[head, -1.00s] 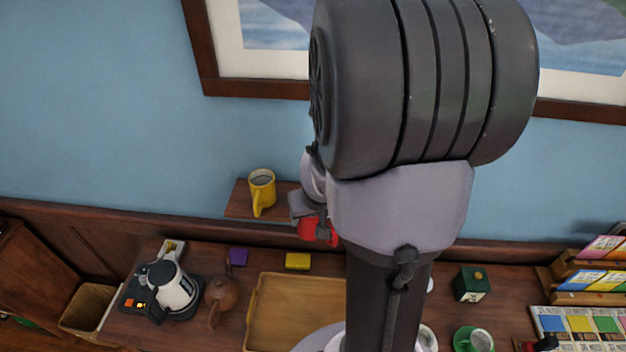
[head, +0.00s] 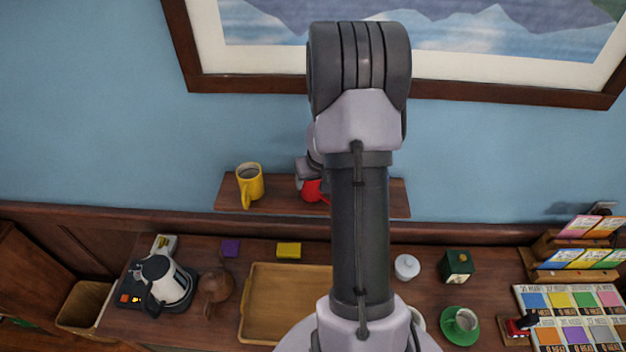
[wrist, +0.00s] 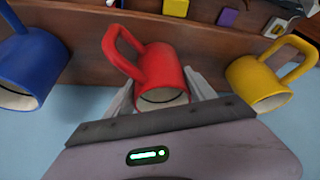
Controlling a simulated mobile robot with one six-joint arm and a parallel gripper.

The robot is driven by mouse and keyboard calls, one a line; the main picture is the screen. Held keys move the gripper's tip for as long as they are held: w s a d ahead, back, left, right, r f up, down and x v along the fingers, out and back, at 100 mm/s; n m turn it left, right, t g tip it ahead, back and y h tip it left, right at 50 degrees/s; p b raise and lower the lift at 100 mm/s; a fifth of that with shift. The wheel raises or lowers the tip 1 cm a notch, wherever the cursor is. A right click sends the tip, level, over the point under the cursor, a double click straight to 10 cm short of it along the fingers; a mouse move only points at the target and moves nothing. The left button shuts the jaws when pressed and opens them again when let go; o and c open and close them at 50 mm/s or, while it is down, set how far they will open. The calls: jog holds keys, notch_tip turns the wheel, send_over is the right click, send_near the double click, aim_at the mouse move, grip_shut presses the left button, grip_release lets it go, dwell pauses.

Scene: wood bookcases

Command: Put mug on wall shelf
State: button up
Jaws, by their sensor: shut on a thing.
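A red mug (head: 314,190) shows just over the wall shelf (head: 281,196) in the head view, partly hidden by my gripper and arm. In the wrist view the red mug (wrist: 165,72) sits between my fingers, its handle pointing up and left. My gripper (wrist: 160,96) is shut on it. In the head view my gripper (head: 309,170) is at the shelf's middle. I cannot tell whether the mug's base touches the shelf. A yellow mug (head: 250,184) stands on the shelf's left part.
A blue mug (wrist: 30,68) is on the red mug's other side in the wrist view, hidden behind my arm in the head view. A picture frame (head: 255,86) hangs above. Below are a wooden tray (head: 246,300), a kettle (head: 165,280) and a green saucer (head: 459,337).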

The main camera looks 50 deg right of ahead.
jog(key=shift+f, duration=0.15)
jog(key=o, duration=1.7)
